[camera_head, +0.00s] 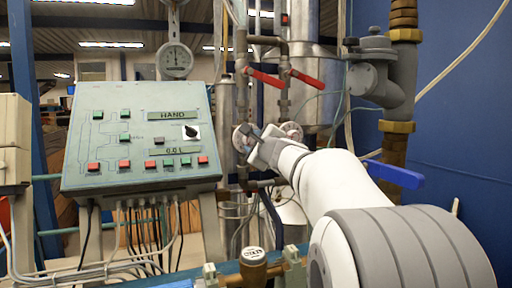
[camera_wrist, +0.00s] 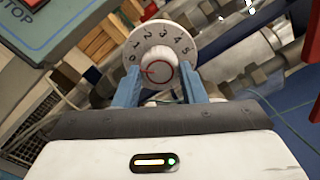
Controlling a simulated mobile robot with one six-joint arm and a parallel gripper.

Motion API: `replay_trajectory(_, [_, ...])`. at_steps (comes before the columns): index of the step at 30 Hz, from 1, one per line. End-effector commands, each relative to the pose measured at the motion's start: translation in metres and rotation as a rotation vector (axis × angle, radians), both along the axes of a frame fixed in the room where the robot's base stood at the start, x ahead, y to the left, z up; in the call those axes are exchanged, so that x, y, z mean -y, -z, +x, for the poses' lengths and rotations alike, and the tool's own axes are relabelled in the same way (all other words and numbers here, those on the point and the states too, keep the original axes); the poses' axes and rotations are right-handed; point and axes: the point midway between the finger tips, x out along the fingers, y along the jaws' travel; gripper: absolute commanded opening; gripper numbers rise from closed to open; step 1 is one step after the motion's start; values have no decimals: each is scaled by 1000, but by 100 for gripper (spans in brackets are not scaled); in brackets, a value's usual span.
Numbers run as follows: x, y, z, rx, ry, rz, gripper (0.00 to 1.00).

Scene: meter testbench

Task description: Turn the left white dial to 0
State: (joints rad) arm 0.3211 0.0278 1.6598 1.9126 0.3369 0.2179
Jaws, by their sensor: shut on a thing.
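The left white dial (camera_head: 240,139) is mounted on the pipework right of the control panel, with my gripper (camera_head: 257,145) at it. In the wrist view, the dial's round face (camera_wrist: 161,39) carries black numbers along its upper rim. Its white centre knob (camera_wrist: 157,70) has a red ring and a red pointer mark aimed left, near the 0; exact alignment is hard to tell. My gripper's two blue fingers (camera_wrist: 161,77) are shut on the knob, one on each side. The lower part of the dial is hidden by the knob and fingers.
A second white dial (camera_head: 292,131) sits just right, partly behind my gripper. Red lever handles (camera_head: 264,78) are above, and a blue lever (camera_head: 396,174) is at the right. The green control panel (camera_head: 140,140) stands left. A brass-coloured fitting (camera_head: 253,266) is below.

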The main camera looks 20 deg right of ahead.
Motion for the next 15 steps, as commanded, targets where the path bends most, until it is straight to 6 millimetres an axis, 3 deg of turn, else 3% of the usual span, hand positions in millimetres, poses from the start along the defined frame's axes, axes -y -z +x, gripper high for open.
replay_trajectory(11, [0,0,0,0,-1,-7,15])
replay_trajectory(12, [0,0,0,0,-1,-7,40])
replay_trajectory(15, [0,0,0,0,-1,-6,48])
